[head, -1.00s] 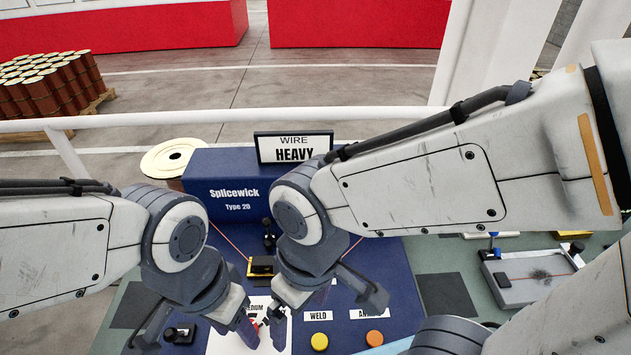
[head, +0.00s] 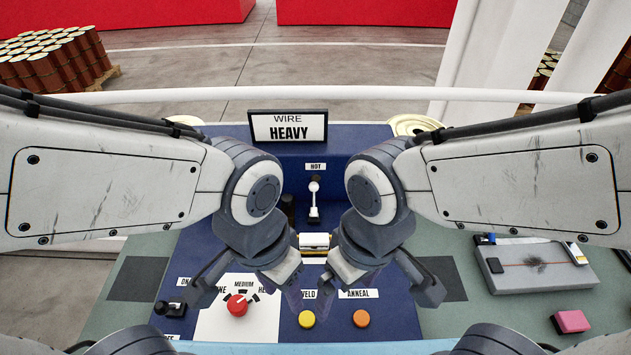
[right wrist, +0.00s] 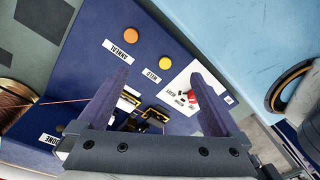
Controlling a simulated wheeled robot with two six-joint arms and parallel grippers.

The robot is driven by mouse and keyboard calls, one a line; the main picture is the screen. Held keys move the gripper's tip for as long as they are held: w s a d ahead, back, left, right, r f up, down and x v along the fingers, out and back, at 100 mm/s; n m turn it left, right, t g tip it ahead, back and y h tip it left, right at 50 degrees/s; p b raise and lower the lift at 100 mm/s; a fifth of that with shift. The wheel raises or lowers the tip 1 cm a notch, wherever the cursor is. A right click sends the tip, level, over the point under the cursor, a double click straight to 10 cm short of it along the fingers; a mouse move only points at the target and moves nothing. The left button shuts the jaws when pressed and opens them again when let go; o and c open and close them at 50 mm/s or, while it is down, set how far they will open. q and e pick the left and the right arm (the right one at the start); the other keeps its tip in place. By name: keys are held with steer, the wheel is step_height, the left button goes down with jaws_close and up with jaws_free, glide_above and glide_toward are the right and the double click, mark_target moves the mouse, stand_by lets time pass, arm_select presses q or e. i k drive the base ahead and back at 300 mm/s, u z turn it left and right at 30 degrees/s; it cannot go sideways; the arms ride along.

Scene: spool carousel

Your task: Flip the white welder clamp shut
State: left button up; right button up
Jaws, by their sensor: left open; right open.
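On the blue welder panel, a small white block with gold-coloured edges (head: 314,241) sits between my grippers in the head view. I take it for the white clamp, but its lid position is unclear. In the right wrist view, black parts with yellow edges (right wrist: 155,114) lie behind and between the fingers. My left gripper (head: 250,291) is open and empty, left of the block, above the red knob side. My right gripper (head: 378,287) is open and empty, right of the block; its fingers also frame the right wrist view (right wrist: 155,95). Neither visibly touches the block.
A white-handled lever (head: 314,199) stands under the HOT label. A red knob (head: 237,305), yellow button (head: 306,319) and orange button (head: 361,318) lie along the near panel. The HEAVY sign (head: 288,127) stands behind. A grey tray (head: 520,282) and pink block (head: 571,321) are right.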

mark_target(314, 187)
steer(key=u, duration=1.95)
steer(key=k, duration=1.25)
steer(key=z, duration=1.35)
steer(key=i, duration=0.55)
